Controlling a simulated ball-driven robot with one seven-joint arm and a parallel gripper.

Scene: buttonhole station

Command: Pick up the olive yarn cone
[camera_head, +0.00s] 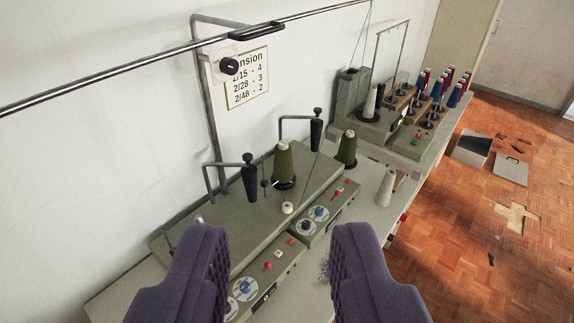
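An olive yarn cone (285,161) with a pale tip stands upright on a dark base on top of the near grey-green machine. A second, similar olive cone (347,149) stands farther back and to the right, its foot partly hidden behind the machine. I cannot tell which of the two the task means. My gripper (280,237) is open, its two dark purple padded fingers spread wide at the bottom of the picture. No cone is between the fingers. Both olive cones are ahead of the fingers, apart from them.
A thin rod (318,150) and black-knobbed posts (249,178) rise beside the cones. A white cone (386,188) stands to the right. A second machine (405,140) with several dark blue and red spools is farther back. A metal bar (130,70) crosses above. Parquet floor (450,250) lies right.

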